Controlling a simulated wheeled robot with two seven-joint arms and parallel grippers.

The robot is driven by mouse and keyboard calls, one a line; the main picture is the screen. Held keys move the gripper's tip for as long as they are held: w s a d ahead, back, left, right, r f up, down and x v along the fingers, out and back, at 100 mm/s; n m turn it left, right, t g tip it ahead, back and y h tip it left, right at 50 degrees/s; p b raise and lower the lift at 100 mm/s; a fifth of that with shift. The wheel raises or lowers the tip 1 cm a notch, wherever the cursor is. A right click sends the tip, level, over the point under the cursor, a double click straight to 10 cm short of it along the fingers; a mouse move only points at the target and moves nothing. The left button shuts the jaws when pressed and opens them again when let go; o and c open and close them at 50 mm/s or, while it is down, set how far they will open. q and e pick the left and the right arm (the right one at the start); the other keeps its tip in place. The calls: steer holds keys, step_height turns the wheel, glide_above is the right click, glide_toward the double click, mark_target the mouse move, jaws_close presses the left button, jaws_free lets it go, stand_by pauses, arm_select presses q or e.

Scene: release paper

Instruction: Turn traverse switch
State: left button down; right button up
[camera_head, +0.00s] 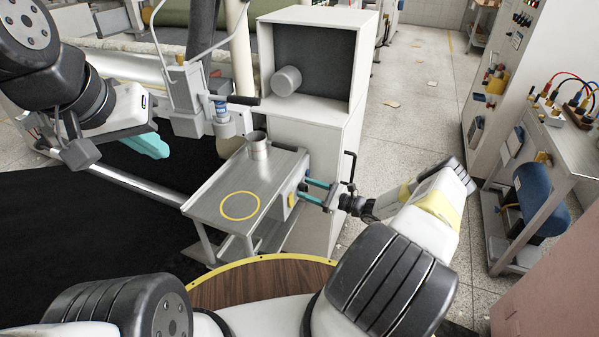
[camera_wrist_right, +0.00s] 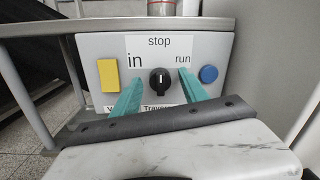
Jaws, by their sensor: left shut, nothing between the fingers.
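The traverse switch is a black round knob (camera_wrist_right: 160,82) on a grey control panel (camera_wrist_right: 90,50), under a label (camera_wrist_right: 160,50) reading "stop", "in" and "run". Its white mark is upright, toward "stop". My right gripper (camera_head: 317,191) is at the panel on the side of the metal table. In the right wrist view its teal fingers (camera_wrist_right: 160,92) are spread, one on each side of the knob, with visible gaps. In the head view the knob is hidden. My left gripper (camera_head: 148,145) is shut and empty, left of the table over the dark floor area.
The metal table (camera_head: 210,198) carries a metal cup (camera_head: 257,144) and a yellow ring mark (camera_head: 240,206). A white cabinet (camera_head: 335,130) stands behind.

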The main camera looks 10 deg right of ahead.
steer(key=v, duration=0.7)
steer(key=shift+s+d, duration=0.3)
steer(key=s+a+r+n+g+h, duration=0.25)
steer(key=r+n+g, duration=0.2)
steer(key=r, duration=0.55)
steer(key=s+a+r+n+g+h, duration=0.2)
steer(key=a+r+n+g, duration=0.15)
steer(key=r+n, duration=0.4)
steer(key=s+a+r+n+g+h, duration=0.2)
steer(key=a+r+n+g, duration=0.15)
steer(key=r, duration=0.75)
steer(key=s+a+r+n+t+h, duration=0.1)
steer(key=s+r+n+t+h, duration=0.5)
steer(key=s+r, duration=1.2)
steer(key=s+n, duration=0.2)
steer(key=s, duration=0.2)
steer(key=shift+a+t, duration=0.35)
